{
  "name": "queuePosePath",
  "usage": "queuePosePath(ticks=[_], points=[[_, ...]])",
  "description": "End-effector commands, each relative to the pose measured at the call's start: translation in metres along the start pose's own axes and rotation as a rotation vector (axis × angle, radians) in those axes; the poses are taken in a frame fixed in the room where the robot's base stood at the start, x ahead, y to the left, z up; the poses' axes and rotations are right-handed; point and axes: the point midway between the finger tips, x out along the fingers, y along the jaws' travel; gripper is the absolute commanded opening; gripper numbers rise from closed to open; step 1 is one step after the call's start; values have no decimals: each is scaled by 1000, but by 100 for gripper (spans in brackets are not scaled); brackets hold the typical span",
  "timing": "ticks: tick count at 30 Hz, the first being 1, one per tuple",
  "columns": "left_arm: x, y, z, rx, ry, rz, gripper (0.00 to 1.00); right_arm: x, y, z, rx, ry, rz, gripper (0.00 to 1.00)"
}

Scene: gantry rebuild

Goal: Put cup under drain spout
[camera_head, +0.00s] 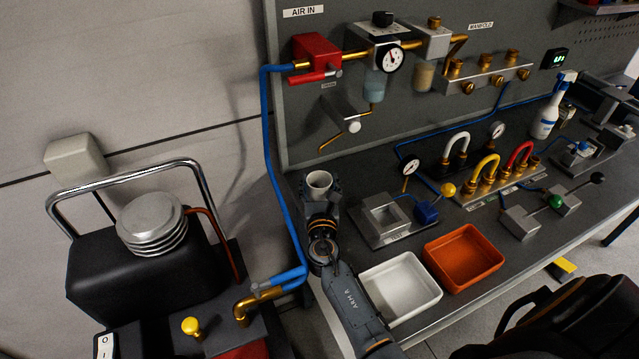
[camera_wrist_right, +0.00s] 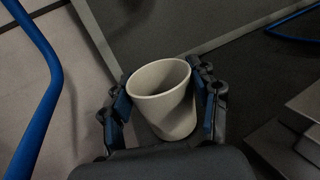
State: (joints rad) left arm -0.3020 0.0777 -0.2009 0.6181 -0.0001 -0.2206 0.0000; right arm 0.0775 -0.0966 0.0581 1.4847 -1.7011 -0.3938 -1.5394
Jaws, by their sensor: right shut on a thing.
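A white cup (camera_head: 319,180) is held upright by my right gripper (camera_head: 320,192) near the back left of the bench. In the right wrist view the cup (camera_wrist_right: 163,110) sits between the two blue-padded fingers of the right gripper (camera_wrist_right: 166,102), which press on its sides. The cup looks empty. The thin brass drain spout (camera_head: 333,141) slopes down to the left from a grey bracket on the panel. In the head view its tip is just above the cup's rim, with a gap. I cannot tell whether they line up in depth. My left gripper is not in view.
A blue hose (camera_head: 271,150) runs down just left of the cup. A grey fixture (camera_head: 383,215) stands to its right. A white tray (camera_head: 401,287) and an orange tray (camera_head: 463,257) lie at the bench front. A black compressor (camera_head: 140,245) stands at the left.

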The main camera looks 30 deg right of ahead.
Motion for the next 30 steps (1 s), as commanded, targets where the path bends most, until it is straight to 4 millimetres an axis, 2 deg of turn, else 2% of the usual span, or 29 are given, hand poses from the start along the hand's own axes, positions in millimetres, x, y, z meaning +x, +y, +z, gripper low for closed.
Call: queuePosePath(ticks=[4, 5, 8, 21, 26, 30], points=[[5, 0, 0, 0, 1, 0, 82, 0, 0, -5, 0, 0, 0, 30], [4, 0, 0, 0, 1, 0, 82, 0, 0, -4, 0, 0, 0, 65], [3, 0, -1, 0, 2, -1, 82, 0, 0, -4, 0, 0, 0, 83], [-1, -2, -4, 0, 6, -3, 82, -3, 0, 1, 1, 1, 0, 83], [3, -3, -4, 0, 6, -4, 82, -32, 0, -2, 3, 3, 0, 83], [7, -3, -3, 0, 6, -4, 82, -64, 0, -2, 3, 3, 0, 83]])
